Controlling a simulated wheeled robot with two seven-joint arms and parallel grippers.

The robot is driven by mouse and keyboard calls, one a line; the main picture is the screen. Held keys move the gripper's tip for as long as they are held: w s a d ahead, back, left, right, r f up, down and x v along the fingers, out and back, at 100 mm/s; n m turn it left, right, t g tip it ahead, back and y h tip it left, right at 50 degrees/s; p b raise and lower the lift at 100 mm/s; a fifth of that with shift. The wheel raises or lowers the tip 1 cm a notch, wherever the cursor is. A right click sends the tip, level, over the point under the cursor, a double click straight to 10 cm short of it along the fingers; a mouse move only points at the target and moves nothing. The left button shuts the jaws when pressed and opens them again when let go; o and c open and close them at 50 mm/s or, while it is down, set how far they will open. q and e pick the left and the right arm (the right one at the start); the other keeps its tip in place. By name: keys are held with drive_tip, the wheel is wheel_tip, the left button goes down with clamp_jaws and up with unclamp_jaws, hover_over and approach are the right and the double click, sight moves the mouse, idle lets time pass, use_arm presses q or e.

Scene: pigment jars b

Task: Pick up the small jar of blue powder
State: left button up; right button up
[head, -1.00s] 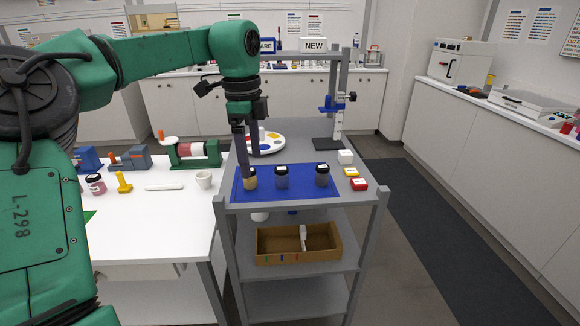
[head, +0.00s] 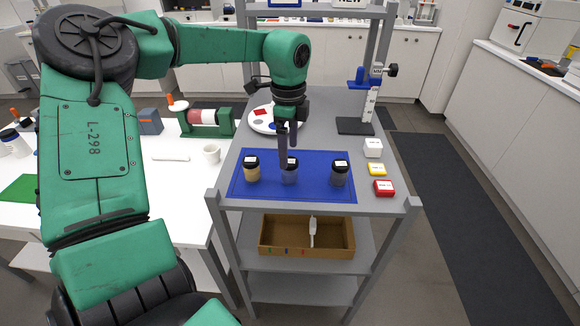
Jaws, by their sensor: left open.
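Three small jars with black lids and white labels stand in a row on a blue mat (head: 315,196). The left jar (head: 252,175) holds ochre powder. The middle jar (head: 290,178) looks blue-grey, and the right jar (head: 340,179) looks darker grey-blue; their exact colours are hard to tell. My left gripper (head: 288,160) is open and points down at the middle jar. Its fingers overlap that jar's lid and partly hide it. I cannot tell whether they touch it. My right gripper is not in view.
A round white palette (head: 262,127) lies behind the mat. A stand with a blue clamp (head: 360,78) is at the back right. White, yellow and red (head: 384,188) small boxes line the right edge.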

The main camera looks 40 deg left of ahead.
sight(290, 161)
use_arm(q)
wheel_tip(290, 161, down, 4)
drive_tip(key=shift+d+f+p, duration=0.15)
drive_tip(key=shift+f+p, duration=0.05)
drive_tip(key=shift+p, duration=0.8)
drive_tip(key=shift+f, duration=0.25)
drive_tip(key=shift+c, duration=0.6)
clamp_jaws()
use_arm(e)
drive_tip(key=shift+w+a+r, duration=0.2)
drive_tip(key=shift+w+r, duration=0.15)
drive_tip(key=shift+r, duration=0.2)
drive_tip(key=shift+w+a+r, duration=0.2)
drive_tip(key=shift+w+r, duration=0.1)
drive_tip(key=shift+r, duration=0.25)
use_arm(q)
drive_tip(key=shift+r, duration=0.1)
